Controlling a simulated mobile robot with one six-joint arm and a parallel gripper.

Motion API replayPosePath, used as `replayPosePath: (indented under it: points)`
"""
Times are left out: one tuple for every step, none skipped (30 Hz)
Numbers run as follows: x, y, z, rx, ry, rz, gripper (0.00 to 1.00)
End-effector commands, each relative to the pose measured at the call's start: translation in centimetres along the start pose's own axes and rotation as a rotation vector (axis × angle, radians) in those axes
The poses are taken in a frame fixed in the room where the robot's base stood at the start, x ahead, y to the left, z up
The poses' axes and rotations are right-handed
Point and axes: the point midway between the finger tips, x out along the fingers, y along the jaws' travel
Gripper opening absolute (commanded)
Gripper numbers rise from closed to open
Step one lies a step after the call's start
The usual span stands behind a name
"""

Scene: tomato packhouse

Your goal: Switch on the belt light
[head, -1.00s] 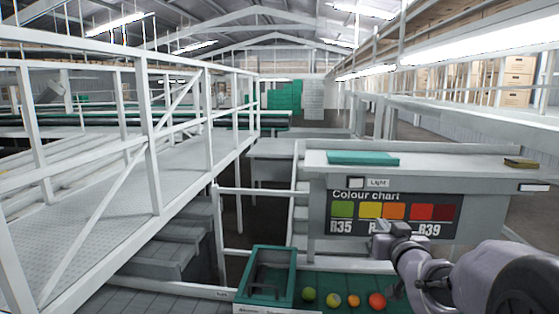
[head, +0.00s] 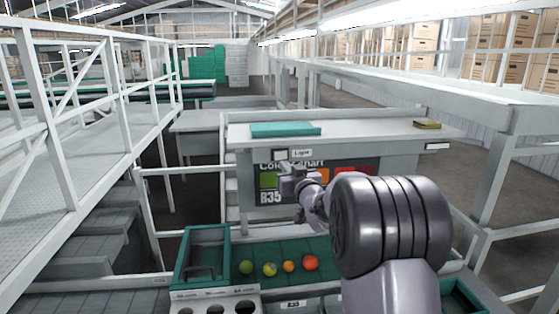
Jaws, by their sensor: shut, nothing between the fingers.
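A small pale switch plate (head: 280,154) sits on the front edge of the grey shelf, beside a white label reading "Light" (head: 303,153). My gripper (head: 286,170) is shut and empty. In the picture its tip is just below the switch, in front of the colour chart board (head: 268,180). I cannot tell whether it touches the switch. My arm covers much of the chart's middle and right.
A teal flat item (head: 285,129) and a small yellowish block (head: 427,124) lie on the shelf. Below, several tomatoes, one red (head: 311,263), sit on a green mat beside a green crate (head: 181,275). White railings (head: 150,100) stand at left.

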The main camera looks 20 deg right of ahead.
Motion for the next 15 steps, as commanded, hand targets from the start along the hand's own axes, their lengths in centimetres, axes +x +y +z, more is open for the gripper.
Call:
replayPosePath:
  points:
    - [1.0,-0.1,0.0,0.0,0.0,-0.001,0.0]
    - [1.6,-0.1,0.0,0.0,0.0,-0.001,0.0]
    - [2.4,-0.1,0.0,-0.001,0.001,-0.002,0.0]
    - [2.9,-0.1,-0.1,-0.001,0.001,-0.002,0.0]
    - [3.4,-0.1,0.0,-0.001,0.0,-0.001,0.0]
    - [4.0,-0.1,-0.1,-0.001,0.001,-0.001,0.0]
    - [4.4,0.0,0.0,-0.001,0.0,-0.001,0.0]
    - [4.7,0.0,0.0,0.0,0.0,0.0,0.0]
    - [5.0,0.0,-0.1,0.0,0.001,0.0,0.0]
    - [5.2,0.0,-0.1,0.0,0.001,0.0,0.0]
    - [5.4,0.0,-0.1,0.0,0.001,0.0,0.0]
    - [5.6,0.0,0.0,0.0,0.0,0.0,0.0]
    - [5.6,0.0,0.0,0.0,0.0,0.0,0.0]
    - [5.7,0.0,0.0,0.0,0.0,0.0,0.0]
    - [5.7,0.0,0.0,0.0,0.0,0.0,0.0]
